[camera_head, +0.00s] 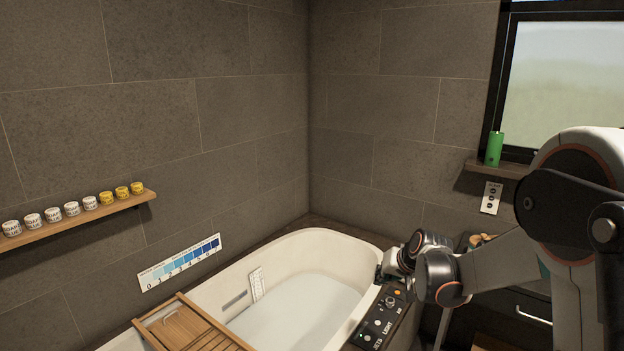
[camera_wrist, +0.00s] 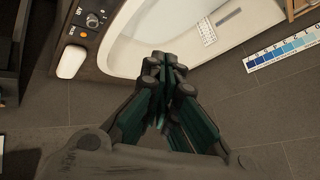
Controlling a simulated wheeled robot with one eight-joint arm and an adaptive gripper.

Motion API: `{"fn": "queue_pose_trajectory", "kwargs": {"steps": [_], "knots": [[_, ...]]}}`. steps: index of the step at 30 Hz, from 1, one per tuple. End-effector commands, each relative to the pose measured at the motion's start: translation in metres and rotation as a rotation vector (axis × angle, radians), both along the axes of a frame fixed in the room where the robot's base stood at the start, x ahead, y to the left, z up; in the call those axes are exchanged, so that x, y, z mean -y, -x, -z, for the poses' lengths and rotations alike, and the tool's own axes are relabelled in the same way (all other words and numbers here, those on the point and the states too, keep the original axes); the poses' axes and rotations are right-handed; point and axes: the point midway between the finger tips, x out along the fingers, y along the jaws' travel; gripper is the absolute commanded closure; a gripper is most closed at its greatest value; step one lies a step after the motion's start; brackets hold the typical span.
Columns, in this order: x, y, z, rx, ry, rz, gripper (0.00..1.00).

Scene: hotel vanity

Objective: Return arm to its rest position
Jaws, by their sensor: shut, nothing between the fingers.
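My gripper (camera_wrist: 164,60) is shut and empty in the wrist view, its dark fingers drawn together. Behind it in the picture are the tub's edge and the grey tiles. In the head view my arm reaches in from the right, and its wrist end is over the right rim of the white bathtub (camera_head: 318,242). The gripper's fingers are small and hard to make out there. The tub also shows in the wrist view (camera_wrist: 150,28).
A control panel (camera_head: 372,326) with a knob and lit buttons lies along the tub's right rim. A wooden bath tray (camera_head: 185,325) spans the tub's near end. A shelf (camera_head: 75,231) of small jars is at left. A green cylinder (camera_head: 494,149) stands on the window ledge.

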Motion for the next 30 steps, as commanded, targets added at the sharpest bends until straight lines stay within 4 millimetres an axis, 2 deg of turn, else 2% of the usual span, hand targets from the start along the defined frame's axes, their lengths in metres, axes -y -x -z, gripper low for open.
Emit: {"fn": "queue_pose_trajectory", "kwargs": {"steps": [1,6,15,21,30], "knots": [[-0.002,0.013,-0.015,-0.001,0.012,-0.003,1.0],[-0.005,0.056,-0.056,-0.005,0.055,-0.011,1.0],[-0.008,0.142,-0.108,-0.009,0.13,-0.024,1.0],[-0.008,0.203,-0.127,-0.01,0.181,-0.033,1.0],[-0.004,0.293,-0.134,-0.011,0.259,-0.047,1.0]]}}
